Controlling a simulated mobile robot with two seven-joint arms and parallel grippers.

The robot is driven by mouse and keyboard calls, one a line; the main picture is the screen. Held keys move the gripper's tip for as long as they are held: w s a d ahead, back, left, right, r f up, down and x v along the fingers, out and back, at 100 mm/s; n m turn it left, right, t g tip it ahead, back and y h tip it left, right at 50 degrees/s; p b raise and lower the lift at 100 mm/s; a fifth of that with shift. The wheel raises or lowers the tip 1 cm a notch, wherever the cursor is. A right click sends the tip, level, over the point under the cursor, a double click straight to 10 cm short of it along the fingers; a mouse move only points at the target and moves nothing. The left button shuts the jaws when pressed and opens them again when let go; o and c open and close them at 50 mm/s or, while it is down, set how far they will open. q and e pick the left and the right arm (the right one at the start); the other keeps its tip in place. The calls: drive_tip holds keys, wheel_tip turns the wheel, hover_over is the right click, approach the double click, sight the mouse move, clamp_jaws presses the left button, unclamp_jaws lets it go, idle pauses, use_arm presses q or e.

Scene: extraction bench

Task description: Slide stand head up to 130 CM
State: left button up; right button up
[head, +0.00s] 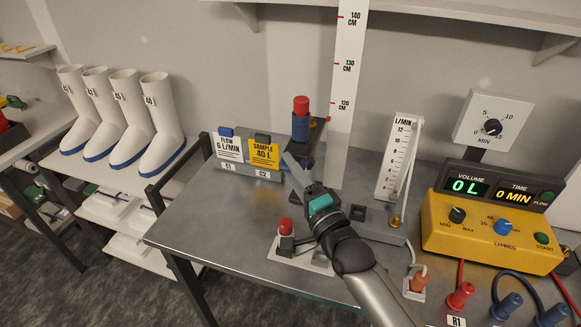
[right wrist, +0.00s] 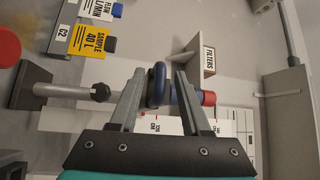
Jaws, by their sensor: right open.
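The stand head, a blue body (head: 301,127) with a red top, is on a stand at the back of the bench. It stands left of a tall white scale (head: 346,85) marked 120, 130 and 140 CM. In the head view it shows slightly below the 120 mark. My right gripper (head: 299,165) reaches up toward the stand from the front. In the right wrist view its open fingers (right wrist: 157,78) straddle the blue part of the head (right wrist: 158,88); contact cannot be told. The grey stand rod (right wrist: 65,90) and a black knob (right wrist: 101,92) show there too. My left gripper is not in view.
A yellow SAMPLE 40 L card (head: 264,153) and a white FLOW card (head: 230,148) stand left of the stand. A flow meter (head: 398,155) and a yellow pump unit (head: 490,235) stand to the right. The bench's left front (head: 215,235) is clear.

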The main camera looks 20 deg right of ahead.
drive_tip(key=shift+w+a, duration=0.1)
drive_tip(key=shift+w, duration=0.25)
drive_tip(key=c, duration=0.7)
drive_tip(key=shift+r, duration=0.1)
clamp_jaws()
drive_tip(key=shift+r, duration=0.25)
